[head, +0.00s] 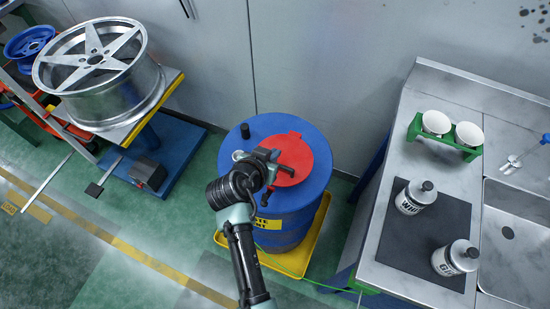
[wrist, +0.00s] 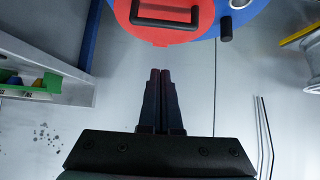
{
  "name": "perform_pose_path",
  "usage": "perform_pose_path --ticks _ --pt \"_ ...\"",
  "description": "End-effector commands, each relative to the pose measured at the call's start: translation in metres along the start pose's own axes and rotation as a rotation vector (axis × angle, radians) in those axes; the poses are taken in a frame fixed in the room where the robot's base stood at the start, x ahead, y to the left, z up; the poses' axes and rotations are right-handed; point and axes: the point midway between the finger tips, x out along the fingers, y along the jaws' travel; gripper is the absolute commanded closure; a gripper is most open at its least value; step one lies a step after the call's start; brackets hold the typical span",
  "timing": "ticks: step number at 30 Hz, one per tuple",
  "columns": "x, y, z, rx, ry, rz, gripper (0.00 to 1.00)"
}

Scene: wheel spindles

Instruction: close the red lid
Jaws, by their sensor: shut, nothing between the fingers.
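The round red lid (head: 314,155) lies on the top of the blue drum (head: 318,205), with a small tab on its wall-side edge. It looks flat against the drum top, but I cannot tell whether it is fully down. In the wrist view the red lid (wrist: 165,30) shows at the top edge with its black handle, beside the blue drum top (wrist: 262,12). My gripper (wrist: 162,72) is shut and empty, its fingertips apart from the lid in that view. In the head view my wrist is over the drum and hides part of the lid.
A black cap (head: 245,131) stands up from the drum top. The drum stands in a yellow tray (head: 318,228). A steel counter (head: 448,95) with cups, bottles and a sink is to the right. A wheel rim (head: 100,70) on a stand is to the left. A grey wall is behind.

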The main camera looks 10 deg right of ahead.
Motion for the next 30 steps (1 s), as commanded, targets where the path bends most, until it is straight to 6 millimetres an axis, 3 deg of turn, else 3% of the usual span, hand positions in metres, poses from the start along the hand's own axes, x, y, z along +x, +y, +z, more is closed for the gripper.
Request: perform_pose_path --ticks 9,25,30 --pt "0.032 0.000 0.023 0.000 -0.001 0.001 1.00" --pt "0.037 0.000 0.029 0.000 0.000 -0.001 1.00" --pt "0.042 0.000 0.043 0.000 0.000 -0.001 1.00"
